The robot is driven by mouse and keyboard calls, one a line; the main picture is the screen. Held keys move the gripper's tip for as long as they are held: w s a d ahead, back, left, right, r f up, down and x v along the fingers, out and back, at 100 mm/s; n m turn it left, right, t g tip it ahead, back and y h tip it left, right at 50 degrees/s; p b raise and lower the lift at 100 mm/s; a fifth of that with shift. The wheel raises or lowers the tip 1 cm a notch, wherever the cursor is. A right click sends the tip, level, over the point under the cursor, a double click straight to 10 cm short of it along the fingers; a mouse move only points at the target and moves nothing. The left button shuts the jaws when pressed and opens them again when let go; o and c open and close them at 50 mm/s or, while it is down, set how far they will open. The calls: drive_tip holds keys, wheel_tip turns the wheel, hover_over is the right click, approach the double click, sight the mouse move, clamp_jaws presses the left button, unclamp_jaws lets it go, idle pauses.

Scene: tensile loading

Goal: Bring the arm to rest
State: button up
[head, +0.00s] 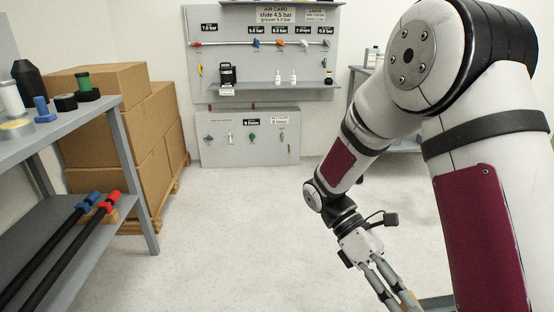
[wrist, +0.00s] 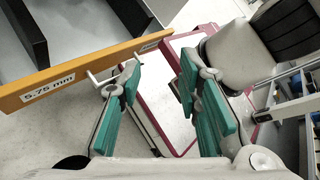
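My arm comes in from the right in the head view, bent at the elbow and reaching down. My gripper (head: 388,291) hangs at the lower right, pointing downward, with its tips near the bottom edge of the picture. In the wrist view my gripper (wrist: 160,82) shows two teal-padded fingers standing well apart, with nothing held between them. An orange bar labelled 5.75 mm (wrist: 90,73) passes just beyond the left fingertip. I cannot tell whether they touch.
A grey shelf (head: 70,122) with bottles, spools and two black rods stands at the left. Cardboard boxes (head: 110,142) sit behind it. The middle floor (head: 225,225) is clear. A grey tray-like structure (wrist: 70,40) adjoins the orange bar.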

drive_tip(key=s+r+m+t+y, duration=0.4)
drive_tip(key=s+r+m, duration=0.3)
drive_tip(key=r, duration=0.3)
drive_tip(key=s+a+r+m+t+y, duration=0.25)
drive_tip(key=s+m+t, duration=0.45)
drive_tip(key=s, duration=0.4)
wheel_tip(320, 180, up, 32)
drive_tip(key=t+p, duration=0.3)
drive_tip(key=p, duration=2.8)
drive_tip(key=shift+w+d+r+t+y, duration=0.2)
drive_tip(key=shift+t+y, duration=0.15)
drive_tip(key=shift+t, duration=0.05)
